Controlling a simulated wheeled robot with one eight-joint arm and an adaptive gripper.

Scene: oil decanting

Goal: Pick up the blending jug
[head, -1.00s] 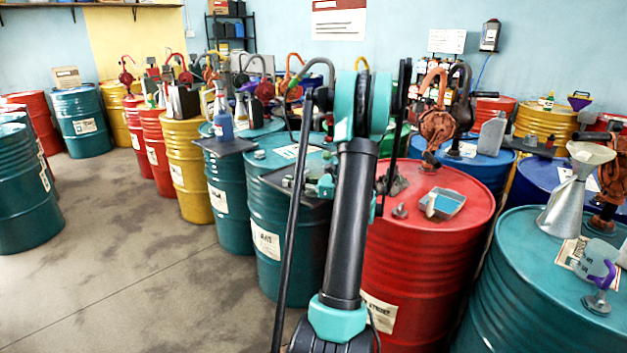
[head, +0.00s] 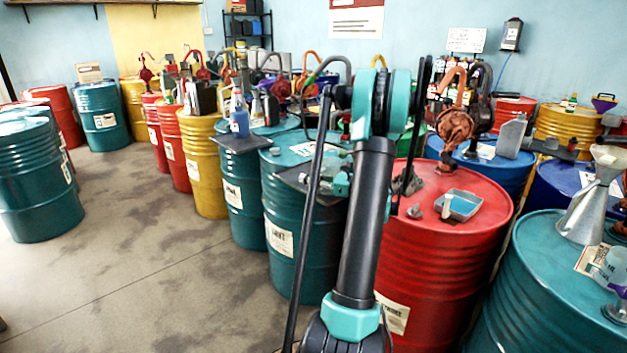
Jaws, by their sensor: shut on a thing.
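My arm (head: 365,220) rises through the middle of the head view, dark with teal joints. I cannot tell for certain which vessel is the blending jug. A pale, see-through vessel (head: 613,265) stands at the right edge on the near teal drum (head: 535,290), beside a purple part, and is cut off by the frame. No gripper shows at it. A grey jug-like can (head: 510,137) stands on the blue drum farther back.
A metal funnel (head: 588,205) stands on the near teal drum. The red drum (head: 440,250) bears a small grey tray (head: 462,206) and a rust-red pump (head: 455,125). A blue bottle (head: 238,115) stands on a dark shelf left of my arm. The floor (head: 130,260) at left is clear.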

